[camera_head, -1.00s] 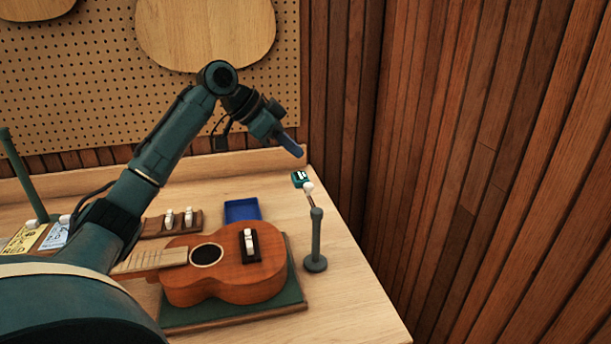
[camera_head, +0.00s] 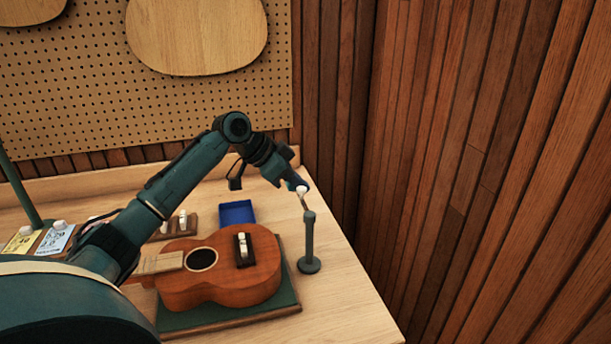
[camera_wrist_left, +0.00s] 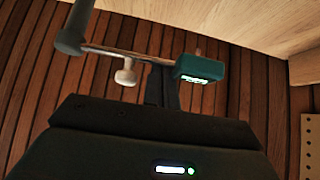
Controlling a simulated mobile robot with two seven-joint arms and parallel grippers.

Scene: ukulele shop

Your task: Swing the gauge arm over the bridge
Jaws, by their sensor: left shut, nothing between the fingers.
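The gauge stand is a dark green post (camera_head: 309,245) on a round base, right of the ukulele (camera_head: 215,285). Its thin gauge arm points back from the post top, with a white knob (camera_head: 302,190). In the left wrist view, the arm (camera_wrist_left: 120,51) runs from the post to a teal gauge head (camera_wrist_left: 199,69), with the knob (camera_wrist_left: 125,77) beside it. My left gripper (camera_head: 298,184) is shut and empty at the arm, hiding the gauge head in the head view. Its fingers (camera_wrist_left: 162,88) show between knob and gauge head; contact is unclear. The black bridge (camera_head: 243,250) has white pieces on it. My right gripper is not in view.
The ukulele lies on a green mat (camera_head: 225,319). A blue tray (camera_head: 236,212) and a wooden block with white pegs (camera_head: 175,228) are behind it. A wood-plank wall (camera_head: 480,180) rises beyond the bench's right edge. Cards (camera_head: 56,238) lie at left.

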